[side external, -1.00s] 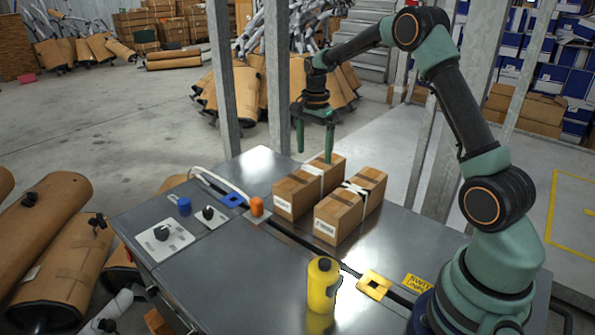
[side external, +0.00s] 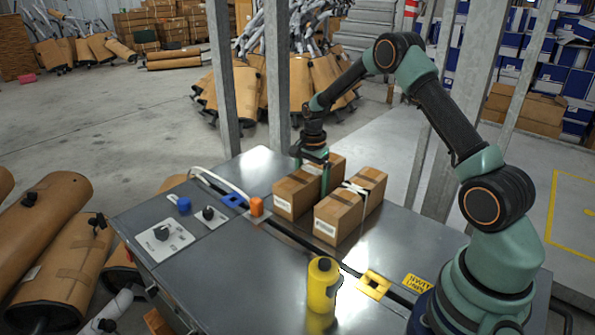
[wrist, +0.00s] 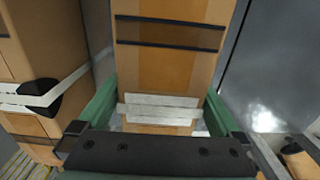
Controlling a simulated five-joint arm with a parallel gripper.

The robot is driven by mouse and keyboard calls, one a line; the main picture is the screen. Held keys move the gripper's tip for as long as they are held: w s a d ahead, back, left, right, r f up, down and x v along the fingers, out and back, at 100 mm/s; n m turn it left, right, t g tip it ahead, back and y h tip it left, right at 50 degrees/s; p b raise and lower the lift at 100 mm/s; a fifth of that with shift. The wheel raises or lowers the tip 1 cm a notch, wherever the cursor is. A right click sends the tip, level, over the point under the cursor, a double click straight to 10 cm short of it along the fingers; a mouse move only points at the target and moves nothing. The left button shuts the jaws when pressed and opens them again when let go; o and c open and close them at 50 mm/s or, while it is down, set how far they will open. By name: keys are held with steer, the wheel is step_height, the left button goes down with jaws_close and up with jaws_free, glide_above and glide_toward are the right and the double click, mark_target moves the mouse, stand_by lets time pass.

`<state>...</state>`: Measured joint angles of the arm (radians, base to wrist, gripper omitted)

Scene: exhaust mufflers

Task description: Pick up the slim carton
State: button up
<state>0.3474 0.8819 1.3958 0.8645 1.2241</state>
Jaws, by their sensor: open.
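The slim carton (side external: 290,200) is a long brown box with pale bands across it, lying on the grey metal bench. It is the left of two cartons in the side view. My gripper (side external: 312,174) is lowered over its far part, with one green finger in the gap between the cartons. In the wrist view, the slim carton (wrist: 165,65) lies between the two green fingers of my open gripper (wrist: 160,108). The fingers are at its sides. Whether they touch it is not clear. The far finger is mostly hidden in the side view.
A second carton (side external: 350,205) with white straps and dark clasps lies close on the right; it also shows in the wrist view (wrist: 35,60). A yellow cylinder (side external: 323,284) stands near the front.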

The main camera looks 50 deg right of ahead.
steer(key=c, duration=1.3)
steer(key=shift+r, duration=0.1)
steer(key=shift+c, duration=0.7)
steer(key=shift+r, duration=0.1)
